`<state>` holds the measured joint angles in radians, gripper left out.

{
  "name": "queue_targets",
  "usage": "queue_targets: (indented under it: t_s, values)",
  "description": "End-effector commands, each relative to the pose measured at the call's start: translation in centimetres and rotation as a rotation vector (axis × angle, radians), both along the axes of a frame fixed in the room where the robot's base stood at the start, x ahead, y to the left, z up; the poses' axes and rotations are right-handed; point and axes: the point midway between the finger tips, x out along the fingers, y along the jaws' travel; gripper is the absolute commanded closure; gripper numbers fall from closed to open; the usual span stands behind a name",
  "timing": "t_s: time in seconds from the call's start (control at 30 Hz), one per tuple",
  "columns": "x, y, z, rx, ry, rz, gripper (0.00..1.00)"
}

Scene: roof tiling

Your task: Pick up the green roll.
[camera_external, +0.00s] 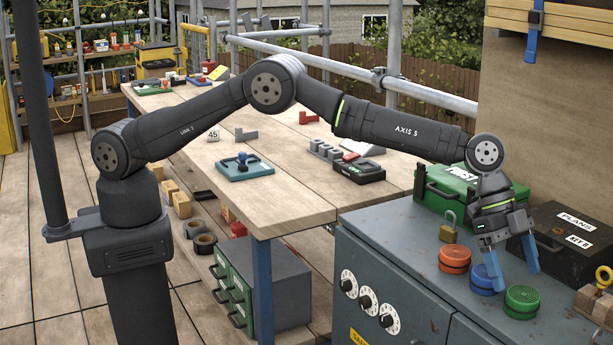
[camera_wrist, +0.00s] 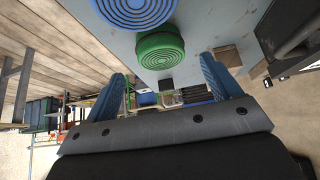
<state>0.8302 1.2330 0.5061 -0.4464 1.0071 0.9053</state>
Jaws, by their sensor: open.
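The green roll (camera_external: 522,301) lies flat on the grey-blue cabinet top near its front right edge. In the wrist view the green roll (camera_wrist: 160,50) shows its ringed face beyond the fingertips, roughly between them across the picture. My gripper (camera_external: 513,267) is open, with its blue fingers pointing down and nothing between them. It hangs above and behind the green roll, and one finger overlaps the blue roll in the picture. In the wrist view my gripper's fingers (camera_wrist: 163,75) are spread wide. I cannot tell the exact height.
A blue roll (camera_external: 482,281) lies beside the green one, and orange rings (camera_external: 454,259) stand further left. A brass padlock (camera_external: 448,228), a green case (camera_external: 446,189) and a black case (camera_external: 575,236) stand behind. A wooden block (camera_external: 597,303) is at right. Bare cabinet top (camera_external: 400,225) lies left.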

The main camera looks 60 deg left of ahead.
Motion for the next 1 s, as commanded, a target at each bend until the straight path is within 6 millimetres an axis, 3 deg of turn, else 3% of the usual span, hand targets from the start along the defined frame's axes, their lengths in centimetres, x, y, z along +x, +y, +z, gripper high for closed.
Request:
queue_targets:
  t_s: [0.5,0.87,1.0]
  values:
    - [0.1,-2.8,-3.8,0.001,-0.001,-0.001,0.18]
    - [0.1,-3.2,-4.4,0.001,-0.001,-0.001,0.18]
    - [0.1,-3.2,-4.4,0.001,-0.001,-0.001,0.41]
